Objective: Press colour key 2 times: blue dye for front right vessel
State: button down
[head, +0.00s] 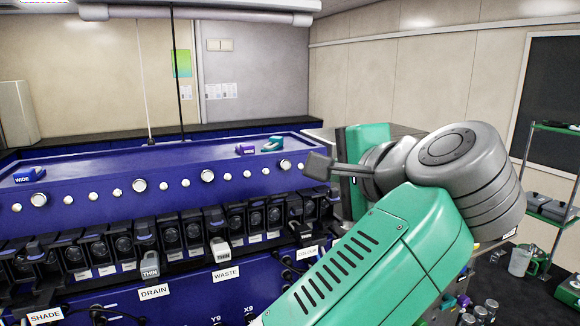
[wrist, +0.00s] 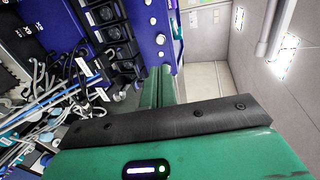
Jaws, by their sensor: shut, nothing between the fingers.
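A white label that seems to read COLOUR (head: 307,253) is on the front of the blue console, at the right end of its label row. A dark key or lever (head: 301,231) sits just above it, partly lost among the black pump heads. My gripper (head: 318,165) is shut and empty, pointing left above the console's right end. It is well above and right of the label, touching nothing that I can see. In the wrist view its green fingers (wrist: 159,85) are together. I cannot make out the front right vessel or any blue dye in either view.
Other labels read WASTE (head: 226,273), DRAIN (head: 153,292) and SHADE (head: 46,315). Grey THIN keys (head: 149,266) stand above DRAIN and WASTE. Black pump heads (head: 123,245) line the blue console (head: 100,180). Tangled cables (wrist: 50,95) show in the wrist view. A shelf rack (head: 550,205) stands far right.

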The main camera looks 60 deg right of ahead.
aim_at(285, 166)
jog(key=p+x, duration=0.4)
jog(key=x, duration=0.9)
jog(key=shift+w+d, duration=0.1)
jog(key=shift+w, duration=0.1)
jog(key=shift+f, duration=0.1)
jog(key=shift+w, duration=0.15)
